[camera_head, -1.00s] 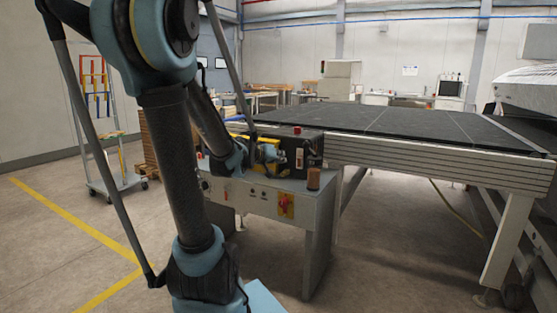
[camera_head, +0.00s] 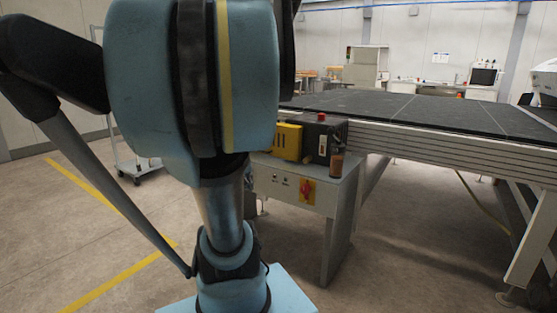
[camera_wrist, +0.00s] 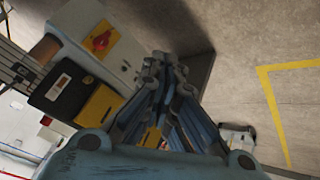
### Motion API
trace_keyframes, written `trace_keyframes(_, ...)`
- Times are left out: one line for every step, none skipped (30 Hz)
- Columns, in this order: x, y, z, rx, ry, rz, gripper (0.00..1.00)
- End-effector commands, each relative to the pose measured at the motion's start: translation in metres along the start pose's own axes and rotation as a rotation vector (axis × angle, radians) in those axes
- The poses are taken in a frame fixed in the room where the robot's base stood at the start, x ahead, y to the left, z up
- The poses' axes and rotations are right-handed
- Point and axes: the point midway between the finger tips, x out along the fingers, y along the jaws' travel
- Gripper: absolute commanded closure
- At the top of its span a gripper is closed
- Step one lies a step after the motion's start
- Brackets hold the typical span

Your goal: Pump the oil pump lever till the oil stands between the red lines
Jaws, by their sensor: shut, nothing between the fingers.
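A dark box (camera_head: 322,134) with a small pale gauge-like window (camera_head: 322,146) stands on the grey cabinet's top, beside a yellow block (camera_head: 287,141). In the wrist view the dark box (camera_wrist: 47,97), window (camera_wrist: 61,82) and yellow block (camera_wrist: 99,108) lie left of my gripper (camera_wrist: 167,66). I cannot make out the pump lever, oil level or red lines. My gripper's fingers are together and empty, apart from the box. My own arm hides the gripper in the head view.
The grey cabinet (camera_head: 290,195) has a red switch on a yellow plate (camera_head: 307,190). A brown cylinder (camera_head: 336,164) stands at its right edge. A long dark table (camera_head: 400,112) extends right. A wheeled rack (camera_head: 138,166) is at left. Open floor lies in front.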

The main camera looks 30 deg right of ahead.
Motion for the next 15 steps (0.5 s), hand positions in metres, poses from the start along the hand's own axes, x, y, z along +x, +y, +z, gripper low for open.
trace_keyframes(-0.008, -0.019, 0.019, -0.038, -0.033, -0.053, 1.0)
trace_keyframes(-0.012, -0.029, 0.031, -0.06, -0.054, -0.084, 1.0)
trace_keyframes(-0.019, -0.043, 0.046, -0.089, -0.083, -0.126, 1.0)
trace_keyframes(-0.023, -0.052, 0.057, -0.112, -0.104, -0.157, 1.0)
trace_keyframes(-0.028, -0.06, 0.069, -0.136, -0.126, -0.188, 1.0)
trace_keyframes(-0.034, -0.071, 0.084, -0.167, -0.153, -0.227, 1.0)
trace_keyframes(-0.039, -0.078, 0.095, -0.191, -0.173, -0.255, 1.0)
trace_keyframes(-0.044, -0.085, 0.105, -0.213, -0.19, -0.283, 1.0)
trace_keyframes(-0.05, -0.093, 0.118, -0.243, -0.213, -0.317, 1.0)
trace_keyframes(-0.054, -0.098, 0.127, -0.262, -0.229, -0.339, 1.0)
trace_keyframes(-0.057, -0.102, 0.135, -0.281, -0.242, -0.36, 1.0)
trace_keyframes(-0.062, -0.107, 0.144, -0.304, -0.26, -0.386, 1.0)
trace_keyframes(-0.065, -0.11, 0.151, -0.319, -0.269, -0.401, 1.0)
trace_keyframes(-0.067, -0.113, 0.156, -0.331, -0.28, -0.416, 1.0)
trace_keyframes(-0.07, -0.115, 0.162, -0.346, -0.289, -0.431, 1.0)
